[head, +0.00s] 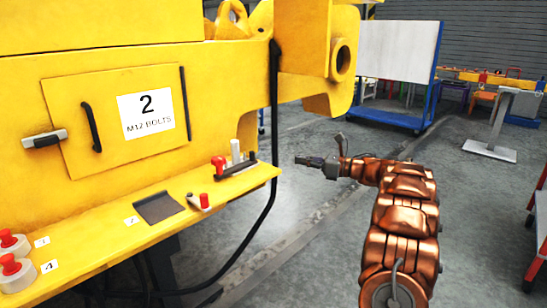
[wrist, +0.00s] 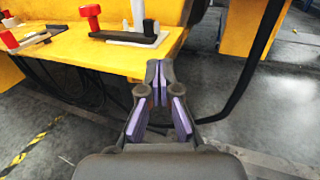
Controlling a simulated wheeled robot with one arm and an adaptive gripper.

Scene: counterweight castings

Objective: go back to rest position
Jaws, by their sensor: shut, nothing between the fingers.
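My gripper (head: 305,161) is at the end of my copper-coloured arm, in the right half of the head view. It points left toward the end of the yellow ledge (head: 105,236) and is apart from it. In the wrist view my gripper (wrist: 158,72) has its fingertips together with nothing between them. Behind the tips are the ledge edge and a dark cable. The arm is stretched out over the grey floor.
A red-handled toggle clamp (head: 222,167) stands on the ledge's right end, close to my gripper. A black cable (head: 270,150) hangs past the ledge. A yellow door (head: 115,118) reads "2 M12 BOLTS". A white board (head: 396,52) stands behind.

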